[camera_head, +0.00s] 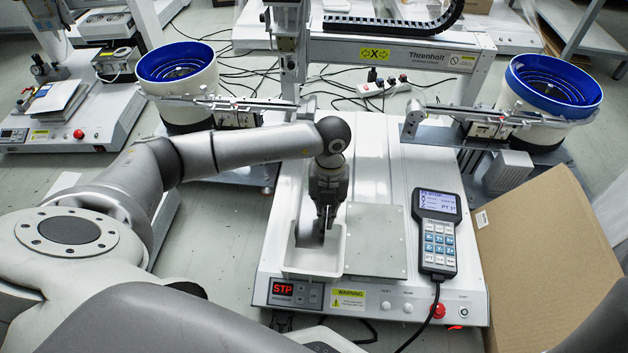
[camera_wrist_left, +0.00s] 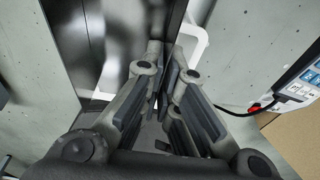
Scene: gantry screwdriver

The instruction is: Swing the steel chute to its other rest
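The steel chute shows in the left wrist view as a shiny, mirror-like grey sheet (camera_wrist_left: 105,40) at the upper left, beside the fingers. In the head view a grey metal part, seemingly the chute (camera_head: 308,230), is mostly hidden behind my gripper, above the white tray (camera_head: 313,264). My left gripper (camera_head: 328,224) points down at the tray's right part, its fingers close to the metal. In the wrist view its fingertips (camera_wrist_left: 166,78) are near each other at the sheet's edge; whether they grip it is unclear. My right gripper is not in view.
A flat grey plate (camera_head: 375,243) lies right of the tray, then a keypad pendant (camera_head: 437,232) with a cable. The gantry beam (camera_head: 395,55) stands behind. Blue-rimmed feeder bowls (camera_head: 175,62) (camera_head: 553,84) flank the machine. A cardboard box (camera_head: 545,260) is at the right.

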